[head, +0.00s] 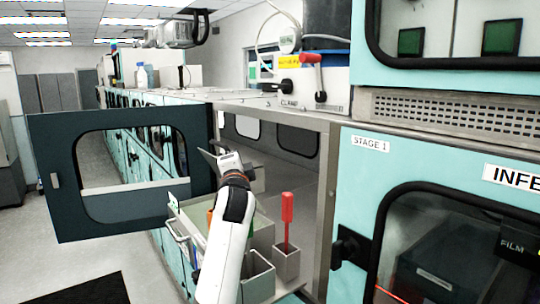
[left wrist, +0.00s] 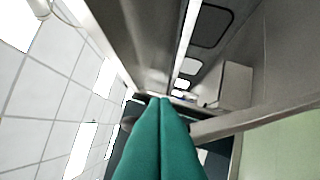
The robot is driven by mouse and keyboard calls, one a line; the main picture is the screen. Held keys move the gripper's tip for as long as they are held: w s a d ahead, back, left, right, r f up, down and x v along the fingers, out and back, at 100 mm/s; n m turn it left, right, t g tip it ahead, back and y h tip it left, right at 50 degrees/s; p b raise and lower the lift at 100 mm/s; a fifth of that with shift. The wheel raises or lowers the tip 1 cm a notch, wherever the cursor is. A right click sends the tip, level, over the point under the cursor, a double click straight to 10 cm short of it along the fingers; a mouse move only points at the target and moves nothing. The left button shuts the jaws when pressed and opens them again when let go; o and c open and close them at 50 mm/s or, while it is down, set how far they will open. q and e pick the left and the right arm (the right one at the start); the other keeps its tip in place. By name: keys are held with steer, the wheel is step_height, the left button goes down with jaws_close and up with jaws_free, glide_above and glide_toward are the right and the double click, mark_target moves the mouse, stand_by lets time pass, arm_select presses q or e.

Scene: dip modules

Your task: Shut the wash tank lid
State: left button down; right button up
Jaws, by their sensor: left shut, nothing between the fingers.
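My left gripper (head: 206,157) is at the open bay of the blue-green machine, above the tanks. Its green fingers (left wrist: 158,140) are shut together and empty in the left wrist view. Below and beside my white forearm is an open-topped tank with a pale green inside (head: 262,222). In the left wrist view a pale green surface (left wrist: 280,130) lies at the right behind a grey rim (left wrist: 250,120). A grey upright panel (head: 258,180) stands just behind my gripper; I cannot tell whether it is the lid. My forearm hides part of the tanks. My right gripper is not in view.
A dark windowed door (head: 55,215) stands open at the left of the bay. A red-handled tool (head: 287,212) stands in a small grey holder (head: 286,264), near a grey bin (head: 258,280). The bay's right post (head: 326,210) is close to the tool.

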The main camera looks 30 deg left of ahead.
arm_select(q)
steer(key=shift+n+y, duration=0.5)
steer(key=shift+n, duration=0.4)
steer(key=s+a+f+b, duration=0.2)
steer(key=s, duration=0.1)
steer(key=shift+s+f, duration=0.15)
steer(key=shift+f, duration=0.25)
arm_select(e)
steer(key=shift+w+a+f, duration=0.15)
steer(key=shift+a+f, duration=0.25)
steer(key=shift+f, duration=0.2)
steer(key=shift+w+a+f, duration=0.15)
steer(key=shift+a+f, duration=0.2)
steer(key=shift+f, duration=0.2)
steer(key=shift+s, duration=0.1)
arm_select(q)
steer(key=shift+r, duration=0.1)
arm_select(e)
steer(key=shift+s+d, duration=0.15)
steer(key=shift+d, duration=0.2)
